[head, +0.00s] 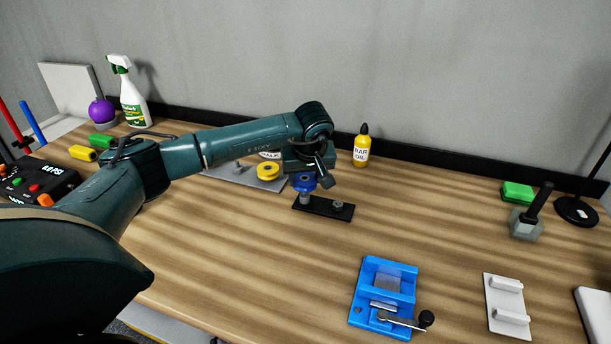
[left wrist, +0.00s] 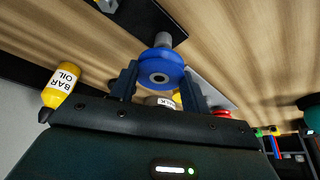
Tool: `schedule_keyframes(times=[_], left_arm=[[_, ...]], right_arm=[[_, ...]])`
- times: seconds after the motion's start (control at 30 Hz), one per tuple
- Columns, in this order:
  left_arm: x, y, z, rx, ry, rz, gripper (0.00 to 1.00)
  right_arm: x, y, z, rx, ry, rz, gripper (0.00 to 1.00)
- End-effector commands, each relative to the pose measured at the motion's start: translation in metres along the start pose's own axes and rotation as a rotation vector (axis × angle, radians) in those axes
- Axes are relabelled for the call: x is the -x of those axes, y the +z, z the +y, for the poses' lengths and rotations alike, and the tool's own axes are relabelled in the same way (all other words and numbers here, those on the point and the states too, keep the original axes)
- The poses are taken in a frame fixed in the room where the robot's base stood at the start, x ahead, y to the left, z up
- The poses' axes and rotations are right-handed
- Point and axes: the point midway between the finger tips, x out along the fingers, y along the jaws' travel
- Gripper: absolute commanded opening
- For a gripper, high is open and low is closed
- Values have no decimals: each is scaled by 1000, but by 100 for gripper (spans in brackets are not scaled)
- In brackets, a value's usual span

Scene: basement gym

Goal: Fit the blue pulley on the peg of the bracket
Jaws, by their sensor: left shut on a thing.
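The blue pulley (head: 303,184) is gripped between the fingers of my left gripper (head: 308,178). In the left wrist view the pulley (left wrist: 160,68) sits between both fingertips (left wrist: 162,80), its centre hole facing the camera. The bracket (head: 322,208) is a black plate lying on the bench. A grey upright peg (head: 304,199) on its left end is below the pulley; the peg also shows beyond the pulley in the left wrist view (left wrist: 163,40). I cannot tell whether pulley and peg touch. My right gripper is not in view.
A grey plate (head: 225,174) with a yellow pulley (head: 268,171) lies left of the bracket. A bar oil bottle (head: 361,150) stands behind. A blue vise-like fixture (head: 372,277) and a white rack (head: 506,288) are at front right. The bench between is clear.

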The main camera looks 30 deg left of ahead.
Motion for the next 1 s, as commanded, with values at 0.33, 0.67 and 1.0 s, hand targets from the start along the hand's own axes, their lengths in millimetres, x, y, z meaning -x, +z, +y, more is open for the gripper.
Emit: schedule_keyframes(times=[0.33, 0.67, 1.0], left_arm=[[0, 0, 0, 0, 0, 0, 23], [-6, 3, 0, 0, 0, 0, 23], [-14, 6, 0, 0, 0, 0, 23]], right_arm=[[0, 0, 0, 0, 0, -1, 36], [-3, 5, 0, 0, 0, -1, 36], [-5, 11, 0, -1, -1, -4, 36]])
